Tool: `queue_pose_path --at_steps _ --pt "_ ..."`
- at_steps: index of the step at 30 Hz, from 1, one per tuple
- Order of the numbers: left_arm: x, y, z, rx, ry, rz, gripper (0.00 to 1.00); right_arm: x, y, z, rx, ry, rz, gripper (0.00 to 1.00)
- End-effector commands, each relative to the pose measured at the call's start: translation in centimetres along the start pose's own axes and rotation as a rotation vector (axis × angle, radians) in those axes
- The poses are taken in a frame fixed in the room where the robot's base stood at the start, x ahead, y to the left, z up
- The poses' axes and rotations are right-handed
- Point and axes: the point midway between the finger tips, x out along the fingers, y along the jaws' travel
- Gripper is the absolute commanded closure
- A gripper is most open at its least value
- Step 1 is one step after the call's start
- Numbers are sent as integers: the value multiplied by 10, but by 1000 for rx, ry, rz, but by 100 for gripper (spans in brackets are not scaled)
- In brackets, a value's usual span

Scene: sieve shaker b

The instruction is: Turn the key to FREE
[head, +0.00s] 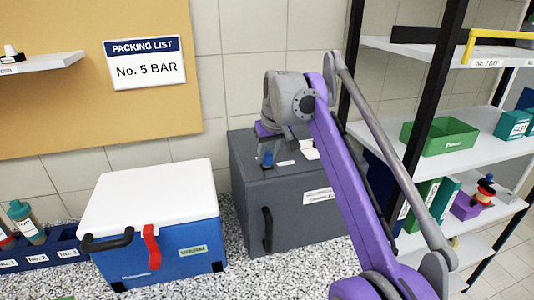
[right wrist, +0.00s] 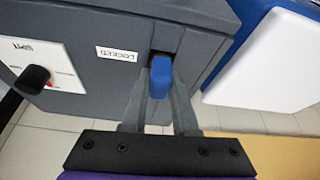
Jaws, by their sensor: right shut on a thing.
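The blue key (right wrist: 160,77) stands in the top of the dark grey cabinet (right wrist: 105,85). In the head view the key (head: 268,158) shows small below my wrist. My right gripper (right wrist: 159,85) has its two grey fingers on either side of the key and is shut on it. A small white label (right wrist: 118,53) beside the key appears to read LOCKED, upside down in the wrist view. Any FREE marking is not readable here. The key's foot is partly hidden by the fingers. My left gripper is in neither view.
A blue cool box with a white lid (head: 150,195) stands left of the cabinet (head: 285,205). A white panel with a black knob (right wrist: 36,78) is on the same cabinet top. A shelf rack (head: 470,140) stands close to my right arm.

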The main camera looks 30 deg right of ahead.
Motion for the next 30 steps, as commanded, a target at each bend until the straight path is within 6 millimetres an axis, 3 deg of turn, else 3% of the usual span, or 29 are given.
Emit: queue_pose_path --at_steps 30 --pt "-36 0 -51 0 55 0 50 -2 1 -2 -684 1 -283 100"
